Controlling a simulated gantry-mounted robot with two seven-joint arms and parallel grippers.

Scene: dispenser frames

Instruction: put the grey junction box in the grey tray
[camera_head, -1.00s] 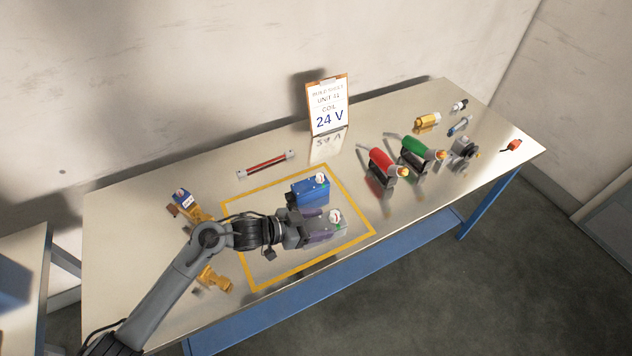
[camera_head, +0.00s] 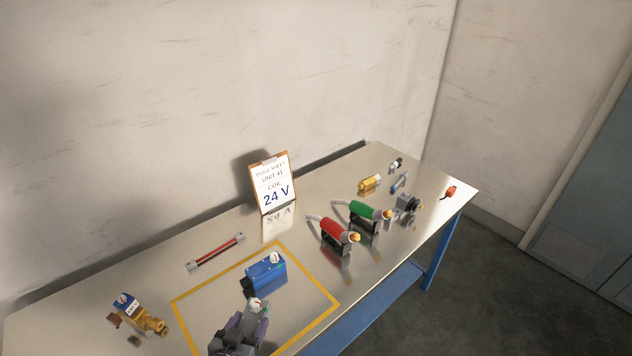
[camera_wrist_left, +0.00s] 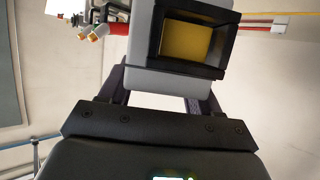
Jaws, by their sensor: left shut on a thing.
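The grey junction box (camera_wrist_left: 143,50) fills the upper middle of the left wrist view. It is a pale grey body with a black-framed window that looks yellow inside. My left gripper (camera_head: 247,326) is shut on it, with a dark finger on either side. In the head view the gripper is at the bottom edge, over the yellow-outlined area, and largely hides the box. A round white dial shows just beyond the fingers. I cannot tell whether the box touches the bench. No grey tray is seen. My right gripper is not in view.
A blue box with a dial (camera_head: 263,273) stands close beyond the gripper. A red tool (camera_head: 335,231), a green tool (camera_head: 365,212), a brass valve (camera_head: 148,320) and a sign (camera_head: 273,183) are on the bench (camera_head: 300,260). A grey-blue cabinet (camera_head: 600,210) stands right.

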